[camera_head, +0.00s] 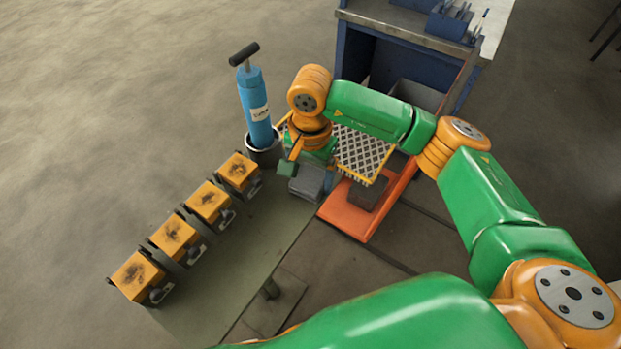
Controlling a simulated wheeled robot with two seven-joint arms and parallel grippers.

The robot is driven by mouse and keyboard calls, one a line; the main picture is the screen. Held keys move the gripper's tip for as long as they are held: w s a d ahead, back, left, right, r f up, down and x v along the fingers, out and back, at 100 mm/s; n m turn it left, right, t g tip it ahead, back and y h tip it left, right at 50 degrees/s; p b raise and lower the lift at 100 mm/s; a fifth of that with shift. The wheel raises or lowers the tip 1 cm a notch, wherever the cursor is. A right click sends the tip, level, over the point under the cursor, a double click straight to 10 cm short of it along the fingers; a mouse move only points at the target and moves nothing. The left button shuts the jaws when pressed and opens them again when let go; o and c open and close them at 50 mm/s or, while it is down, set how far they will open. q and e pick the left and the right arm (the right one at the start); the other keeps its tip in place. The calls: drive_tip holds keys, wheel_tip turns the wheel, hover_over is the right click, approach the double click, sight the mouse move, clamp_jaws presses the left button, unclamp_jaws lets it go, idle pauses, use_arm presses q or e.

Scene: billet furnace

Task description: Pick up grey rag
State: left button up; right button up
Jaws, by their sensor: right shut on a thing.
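The grey rag (309,183) looks like a small folded stack at the far right corner of the green table (262,235). My right gripper (303,167) points down at it from above and is shut on it. The gripper hides the rag's upper part, and I cannot tell whether the rag still touches the table. My left gripper is not in view.
A blue cylinder with a black T-handle (255,105) stands in a dark cup (265,152) left of my gripper. Several orange blocks (173,235) line the table's left edge. Behind are a yellow-edged grate (362,152), an orange platform (345,218) and a blue workbench (357,57).

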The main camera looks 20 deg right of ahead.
sight(310, 175)
drive_tip(key=shift+w+r, duration=0.2)
drive_tip(key=shift+w, duration=0.05)
wheel_tip(310, 175, up, 3)
drive_tip(key=shift+f+b, duration=0.2)
drive_tip(key=shift+b, duration=0.4)
drive_tip(key=s+r, duration=0.2)
drive_tip(key=s+r+b, duration=0.1)
drive_tip(key=s+r, duration=0.1)
drive_tip(key=r, duration=0.1)
drive_tip(key=s+r, duration=0.1)
drive_tip(key=s, duration=0.2)
drive_tip(key=s+r+b, duration=0.1)
drive_tip(key=s+r, duration=0.1)
drive_tip(key=s, duration=0.1)
drive_tip(key=s+r+b, duration=0.1)
drive_tip(key=s+r, duration=0.1)
drive_tip(key=s, duration=0.2)
drive_tip(key=shift+s+a, duration=0.1)
drive_tip(key=shift+a, duration=0.05)
